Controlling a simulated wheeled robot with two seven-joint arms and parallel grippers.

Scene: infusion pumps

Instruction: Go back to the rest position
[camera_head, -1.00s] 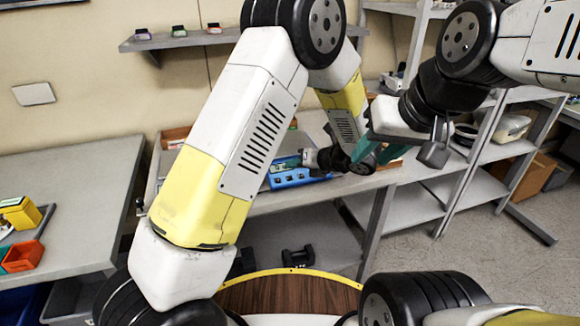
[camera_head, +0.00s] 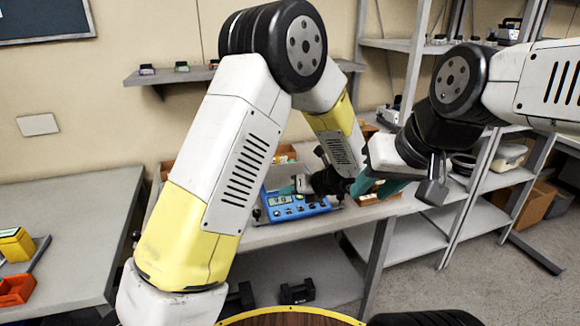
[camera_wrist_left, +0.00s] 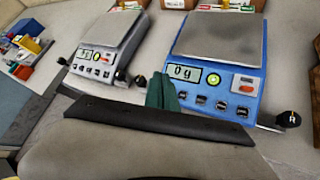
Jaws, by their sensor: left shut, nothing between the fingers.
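My left gripper (camera_head: 290,188) hangs over the front of the blue scale (camera_head: 296,208) on the bench, its forearm coming down from the raised elbow. In the left wrist view its teal fingers (camera_wrist_left: 163,92) are together and empty, in front of the blue scale (camera_wrist_left: 218,88), whose display reads 0 g. A grey scale (camera_wrist_left: 98,62) stands to the left of it. My right gripper (camera_head: 378,187) is to the right of the left one, with teal fingers partly visible. The left wrist hides part of the view between them, and I cannot tell the right jaw opening.
Boxes stand behind the scales on the bench. A grey table (camera_head: 70,215) with yellow and orange bins is at left. Metal shelving (camera_head: 440,215) is at right, close behind my right arm. A wall shelf (camera_head: 175,76) holds small items. Open floor shows at lower right.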

